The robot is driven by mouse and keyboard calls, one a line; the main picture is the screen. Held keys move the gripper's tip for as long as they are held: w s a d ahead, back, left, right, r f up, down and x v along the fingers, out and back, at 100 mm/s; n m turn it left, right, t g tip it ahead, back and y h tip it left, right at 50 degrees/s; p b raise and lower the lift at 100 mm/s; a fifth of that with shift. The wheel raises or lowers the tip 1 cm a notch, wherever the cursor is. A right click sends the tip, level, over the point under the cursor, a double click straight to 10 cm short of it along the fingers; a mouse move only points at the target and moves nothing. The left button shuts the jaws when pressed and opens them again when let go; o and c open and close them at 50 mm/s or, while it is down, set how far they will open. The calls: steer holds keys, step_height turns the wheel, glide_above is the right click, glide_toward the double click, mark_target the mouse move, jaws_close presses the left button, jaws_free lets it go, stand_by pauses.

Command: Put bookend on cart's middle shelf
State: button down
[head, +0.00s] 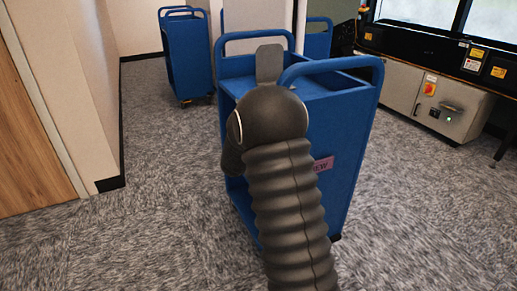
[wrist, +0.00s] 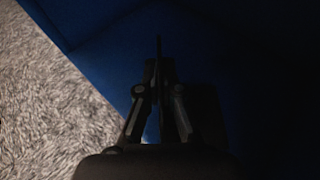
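In the wrist view, my gripper (wrist: 158,82) has its fingers brought together on a thin dark plate, the bookend (wrist: 158,48), seen nearly edge-on beyond the fingertips. A darker panel beside the right finger may be part of it; shadow makes this hard to tell. The blue cart (head: 348,130) stands just ahead in the head view, with my arm reaching to its open left side. Blue cart surfaces (wrist: 105,55) fill much of the wrist view. My gripper and the middle shelf are hidden behind my arm in the head view. Contact with a shelf cannot be told.
A grey upright plate (head: 268,62) shows above my arm at the cart's top. Another blue cart (head: 188,55) stands farther back. A wall corner (head: 85,90) and wooden door (head: 30,130) are at left, a sorter machine (head: 430,95) at right. Carpet left of the cart is clear.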

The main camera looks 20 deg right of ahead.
steer(key=c, duration=1.8)
jaws_free()
steer(key=shift+f, duration=0.15)
steer(key=o, duration=0.5)
steer(key=v, duration=1.2)
